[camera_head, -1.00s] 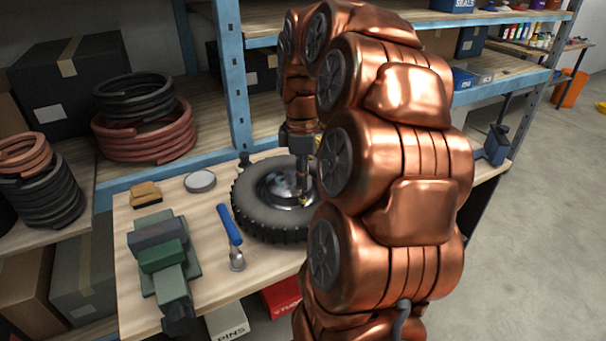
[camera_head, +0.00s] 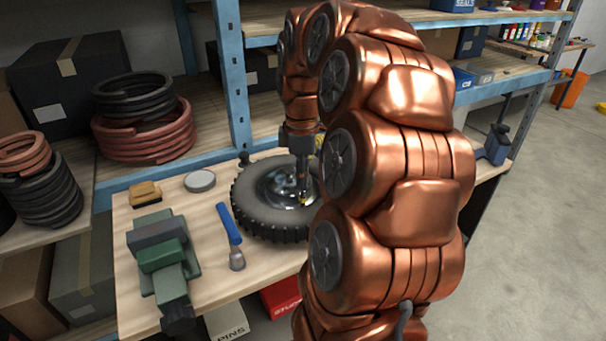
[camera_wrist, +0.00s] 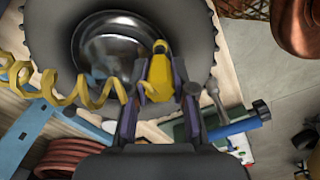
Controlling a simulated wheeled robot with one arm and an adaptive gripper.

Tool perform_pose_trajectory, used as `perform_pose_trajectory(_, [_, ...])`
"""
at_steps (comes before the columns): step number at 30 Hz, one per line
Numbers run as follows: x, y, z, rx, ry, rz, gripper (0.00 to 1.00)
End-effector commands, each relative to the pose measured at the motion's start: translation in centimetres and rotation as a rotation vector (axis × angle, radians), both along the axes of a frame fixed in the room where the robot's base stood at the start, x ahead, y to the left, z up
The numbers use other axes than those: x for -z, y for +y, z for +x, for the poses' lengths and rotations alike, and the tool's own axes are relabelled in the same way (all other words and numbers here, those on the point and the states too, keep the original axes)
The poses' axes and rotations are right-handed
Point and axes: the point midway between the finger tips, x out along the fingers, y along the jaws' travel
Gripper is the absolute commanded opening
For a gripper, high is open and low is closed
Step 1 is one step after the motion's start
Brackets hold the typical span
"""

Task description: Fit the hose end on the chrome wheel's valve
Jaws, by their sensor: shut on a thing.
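The chrome wheel lies flat on the workbench, with a black knobbly tyre (camera_head: 250,208) around a shiny chrome hub (camera_head: 280,186). In the wrist view the hub (camera_wrist: 108,50) and tyre (camera_wrist: 52,30) fill the upper left. My gripper (camera_wrist: 160,92) is shut on the yellow hose end (camera_wrist: 159,80), whose tip points up in the picture over the hub's right edge. A coiled yellow hose (camera_wrist: 60,85) trails left. In the head view my gripper (camera_head: 303,192) points down over the hub. I cannot make out the valve or tell whether the tip touches it.
A blue-handled tool (camera_head: 230,228), a green vise (camera_head: 163,258), a round grey tin (camera_head: 200,181) and a tan brush or block (camera_head: 145,194) lie left of the wheel. A blue shelf post (camera_head: 231,80) rises behind. My arm hides the bench's right part.

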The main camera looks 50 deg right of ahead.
Motion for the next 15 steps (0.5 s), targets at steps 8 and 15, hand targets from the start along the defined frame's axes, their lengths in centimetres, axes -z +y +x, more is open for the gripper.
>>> perform_pose_trajectory(8, [0.65,0.01,-0.02,0.0,0.0,0.0,0.0])
perform_pose_trajectory(15, [1.1,0.0,-0.02,0.0,0.001,-0.001,0.0])
